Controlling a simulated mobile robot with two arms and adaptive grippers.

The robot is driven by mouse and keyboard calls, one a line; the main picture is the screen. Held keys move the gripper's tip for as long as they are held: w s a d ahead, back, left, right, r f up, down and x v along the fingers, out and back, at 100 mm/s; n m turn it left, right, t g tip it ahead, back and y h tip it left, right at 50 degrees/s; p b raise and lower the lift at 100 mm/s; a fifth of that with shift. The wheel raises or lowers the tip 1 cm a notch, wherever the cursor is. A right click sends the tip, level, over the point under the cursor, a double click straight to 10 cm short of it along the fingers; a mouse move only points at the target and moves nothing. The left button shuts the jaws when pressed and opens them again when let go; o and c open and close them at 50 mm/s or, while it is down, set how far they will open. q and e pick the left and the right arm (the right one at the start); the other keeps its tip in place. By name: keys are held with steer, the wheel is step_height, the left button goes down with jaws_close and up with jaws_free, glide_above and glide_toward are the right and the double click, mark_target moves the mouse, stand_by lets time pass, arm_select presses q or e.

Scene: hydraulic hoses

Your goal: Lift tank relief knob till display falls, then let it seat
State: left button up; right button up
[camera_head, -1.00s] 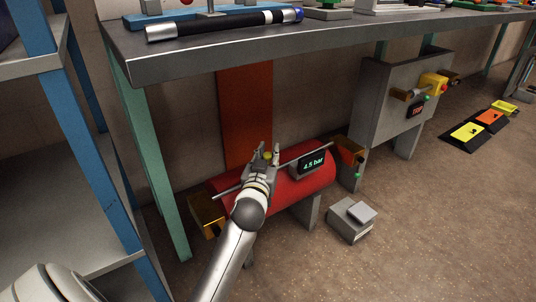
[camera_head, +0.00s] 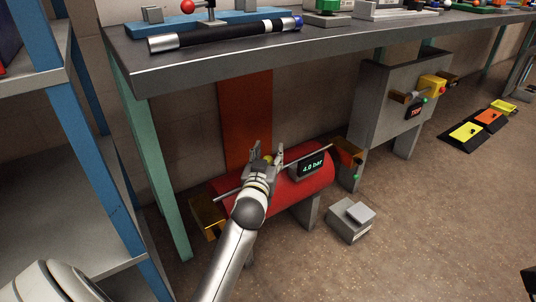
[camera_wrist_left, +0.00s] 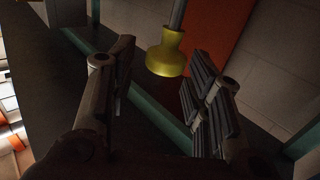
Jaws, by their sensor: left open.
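The red tank (camera_head: 300,190) lies under the bench, and its display (camera_head: 312,165) reads 4.0 bar in green. The yellow relief knob (camera_head: 267,158) shows small between the fingers of my left gripper (camera_head: 264,152) in the head view. In the left wrist view the yellow knob (camera_wrist_left: 166,56) sits on a grey stem, in the gap between the spread fingers of my left gripper (camera_wrist_left: 155,88). Both fingers look apart from it. My left gripper is open. A dark part at the lower right edge of the head view may be my right gripper; its fingers cannot be made out.
The grey bench (camera_head: 300,45) overhangs the tank, with a black hose (camera_head: 220,36) on top. Blue shelving (camera_head: 75,120) stands at left. A grey box (camera_head: 350,222) lies on the floor. A grey cabinet (camera_head: 385,110) stands at right.

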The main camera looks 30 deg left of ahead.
arm_select(q)
steer(key=v, duration=1.2)
stand_by(0.4)
